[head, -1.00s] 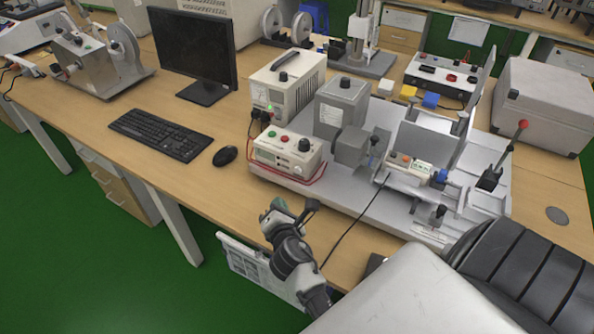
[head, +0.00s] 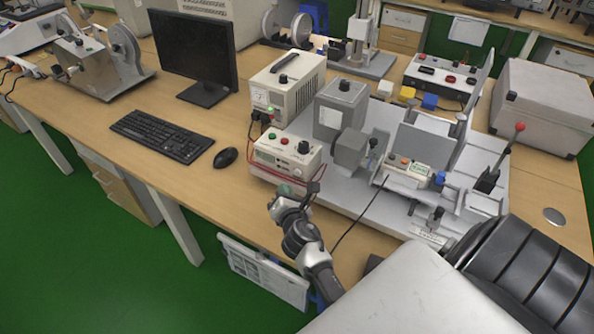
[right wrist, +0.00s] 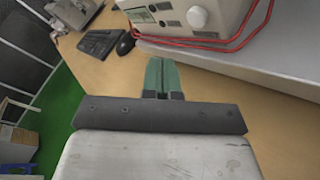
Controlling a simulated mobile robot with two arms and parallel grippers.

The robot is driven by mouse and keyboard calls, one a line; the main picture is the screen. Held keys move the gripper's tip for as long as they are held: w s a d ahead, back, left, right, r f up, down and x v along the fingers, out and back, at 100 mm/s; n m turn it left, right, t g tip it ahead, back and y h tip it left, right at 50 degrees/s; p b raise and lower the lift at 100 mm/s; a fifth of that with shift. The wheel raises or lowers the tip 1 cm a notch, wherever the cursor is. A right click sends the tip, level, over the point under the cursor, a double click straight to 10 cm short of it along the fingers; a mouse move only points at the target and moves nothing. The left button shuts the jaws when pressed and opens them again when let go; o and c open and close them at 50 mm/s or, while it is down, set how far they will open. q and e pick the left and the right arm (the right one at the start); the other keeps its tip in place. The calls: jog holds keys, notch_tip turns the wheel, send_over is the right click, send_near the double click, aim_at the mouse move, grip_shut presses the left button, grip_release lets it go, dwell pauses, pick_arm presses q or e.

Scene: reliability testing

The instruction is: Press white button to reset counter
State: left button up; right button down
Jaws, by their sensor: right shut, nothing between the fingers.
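My right gripper (head: 284,190) is above the front edge of the bench, just in front of a white control box (head: 270,176). In the right wrist view its teal fingers (right wrist: 163,76) are together and empty, apart from the box. The box front (right wrist: 157,31) fills the top of that view, with a small display (right wrist: 140,15) and a round white button or knob (right wrist: 197,17). The box top carries a green button, a red button and a black knob (head: 303,147). A second small panel (head: 407,172) with coloured buttons sits on the grey fixture. My left gripper is out of view.
Red cables (right wrist: 262,22) run around the box base. A black cable (head: 366,213) crosses the bench to its right. A keyboard (head: 162,135), a mouse (head: 226,157) and a monitor (head: 194,50) stand to the left. The bench front near the mouse is clear.

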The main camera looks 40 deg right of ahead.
jog(key=shift+w+d, duration=0.3)
jog(key=shift+d, duration=0.45)
jog(key=shift+w+d, duration=0.3)
jog(key=shift+d, duration=0.45)
dwell(0.9)
jog(key=shift+w+d, duration=0.2)
jog(key=shift+d, duration=0.15)
jog(key=shift+w+d, duration=0.1)
jog(key=shift+d, duration=0.25)
dwell(0.7)
jog(key=shift+a, duration=0.1)
jog(key=shift+s+a, duration=0.3)
jog(key=shift+a, duration=0.35)
jog(key=shift+s+a+b, duration=0.1)
jog(key=shift+s+a, duration=0.2)
jog(key=shift+a, duration=0.45)
jog(key=shift+s+a+b, duration=0.1)
jog(key=shift+s+a, duration=0.25)
jog(key=shift+a, duration=0.45)
jog(key=shift+s+a+b, duration=0.1)
jog(key=shift+s+a, duration=0.2)
jog(key=shift+a, duration=0.45)
